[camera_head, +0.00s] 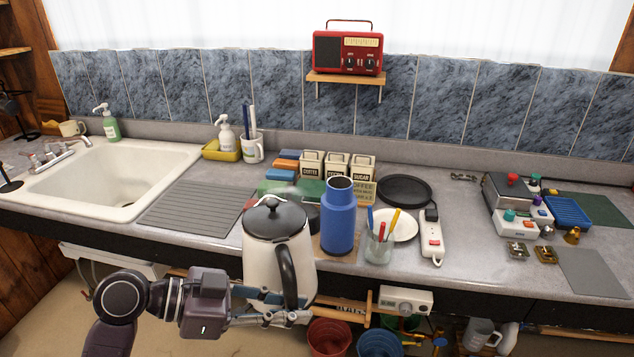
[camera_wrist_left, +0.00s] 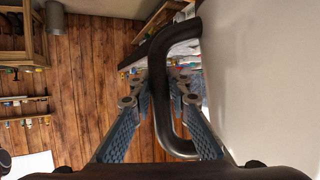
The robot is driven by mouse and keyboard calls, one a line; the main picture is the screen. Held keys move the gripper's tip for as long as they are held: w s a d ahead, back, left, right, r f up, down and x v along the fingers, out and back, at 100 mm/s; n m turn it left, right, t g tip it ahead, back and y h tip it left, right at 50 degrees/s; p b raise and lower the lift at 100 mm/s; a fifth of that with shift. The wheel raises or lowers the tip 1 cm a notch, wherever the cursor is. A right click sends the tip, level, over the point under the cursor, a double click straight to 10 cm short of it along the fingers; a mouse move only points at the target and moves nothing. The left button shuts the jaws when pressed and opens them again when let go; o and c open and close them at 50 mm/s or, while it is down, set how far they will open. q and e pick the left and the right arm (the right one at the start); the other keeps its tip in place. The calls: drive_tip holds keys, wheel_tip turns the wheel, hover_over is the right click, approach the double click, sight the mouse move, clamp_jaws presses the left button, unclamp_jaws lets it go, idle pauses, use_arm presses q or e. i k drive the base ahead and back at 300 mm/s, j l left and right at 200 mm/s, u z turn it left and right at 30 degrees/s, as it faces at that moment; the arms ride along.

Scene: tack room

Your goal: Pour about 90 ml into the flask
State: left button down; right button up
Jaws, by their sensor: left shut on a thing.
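The blue flask (camera_head: 338,222) stands upright and open on the counter, on a small brown mat (camera_head: 322,252). A white kettle (camera_head: 262,268) with a black lid and black handle is in front of the counter's edge, just left of the flask, and looks upright. My left gripper (camera_head: 290,308) is shut on the kettle's handle. In the left wrist view the gripper fingers (camera_wrist_left: 160,105) close around the black handle (camera_wrist_left: 158,85), with the white kettle body (camera_wrist_left: 265,70) to the right. No stream of liquid shows. The kettle's spout cannot be made out. My right gripper is not in view.
A glass with pens (camera_head: 379,246), a white plate (camera_head: 402,226) and a power strip (camera_head: 431,235) are right of the flask. Canisters (camera_head: 336,166) stand behind it. A ribbed drain mat (camera_head: 190,208) and sink (camera_head: 115,180) are left. Buckets (camera_head: 330,338) stand below.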

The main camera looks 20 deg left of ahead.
sight(338, 204)
drive_tip(key=l+u, duration=0.2)
drive_tip(key=u, duration=0.25)
drive_tip(key=l+u, duration=0.2)
drive_tip(key=u, duration=0.25)
drive_tip(key=l+u, duration=0.2)
drive_tip(key=l, duration=0.2)
drive_tip(key=k+l+u, duration=0.2)
drive_tip(key=l, duration=0.2)
drive_tip(key=l+u, duration=0.2)
drive_tip(key=l, duration=0.2)
drive_tip(key=k+l, duration=0.1)
drive_tip(key=l, duration=0.2)
drive_tip(key=k+l, duration=0.1)
drive_tip(key=l, duration=0.25)
drive_tip(key=k+l, duration=0.1)
drive_tip(key=l, duration=0.2)
drive_tip(key=k+l+u, duration=0.1)
drive_tip(key=l, duration=0.2)
